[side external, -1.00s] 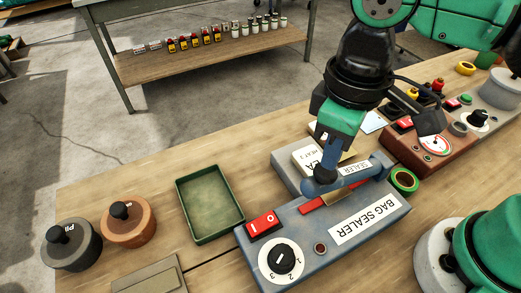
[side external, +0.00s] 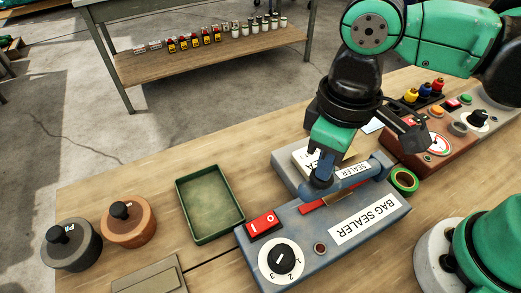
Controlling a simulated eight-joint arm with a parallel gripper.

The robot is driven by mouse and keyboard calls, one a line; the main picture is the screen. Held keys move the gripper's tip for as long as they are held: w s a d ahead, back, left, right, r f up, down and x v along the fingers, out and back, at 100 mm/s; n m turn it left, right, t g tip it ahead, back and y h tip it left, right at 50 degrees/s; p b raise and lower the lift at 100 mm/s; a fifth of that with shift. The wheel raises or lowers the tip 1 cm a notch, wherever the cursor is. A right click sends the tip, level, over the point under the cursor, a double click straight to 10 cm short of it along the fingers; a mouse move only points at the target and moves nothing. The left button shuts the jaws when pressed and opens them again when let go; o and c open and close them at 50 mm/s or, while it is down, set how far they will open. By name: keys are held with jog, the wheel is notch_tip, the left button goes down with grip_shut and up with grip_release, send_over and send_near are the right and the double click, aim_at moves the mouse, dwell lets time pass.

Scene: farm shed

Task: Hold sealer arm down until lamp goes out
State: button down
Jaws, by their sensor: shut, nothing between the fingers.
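The bag sealer (side external: 290,222) is a blue-grey box on the wooden bench. Its blue sealer arm (side external: 380,166), labelled SEALER, slants above a red strip (side external: 314,207), with its free end at the left. My gripper (side external: 321,172) is shut and points down at that free end. It appears to touch it from above, though the exact contact is hard to make out. A gap shows between the arm and the strip. The small round lamp (side external: 320,248) on the front is dark red and looks unlit. A white dial (side external: 282,262) and a red switch (side external: 262,223) sit left of it.
A green tray (side external: 211,237) and two lidded pots, dark (side external: 70,248) and brown (side external: 128,225), stand to the left. A green tape roll (side external: 404,181) sits close to the sealer's right end. A red-brown gauge box (side external: 410,150) stands behind it.

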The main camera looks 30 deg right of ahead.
jog(key=shift+a+f, duration=0.1)
jog(key=shift+f, duration=0.1)
dwell(0.4)
jog(key=shift+a+f, duration=0.15)
jog(key=shift+f, duration=0.3)
jog(key=shift+a+f, duration=0.2)
jog(key=shift+f, duration=0.35)
dwell(0.6)
jog(key=shift+a+f, duration=0.1)
jog(key=shift+f, duration=0.05)
dwell(2.4)
jog(key=shift+r, duration=4.05)
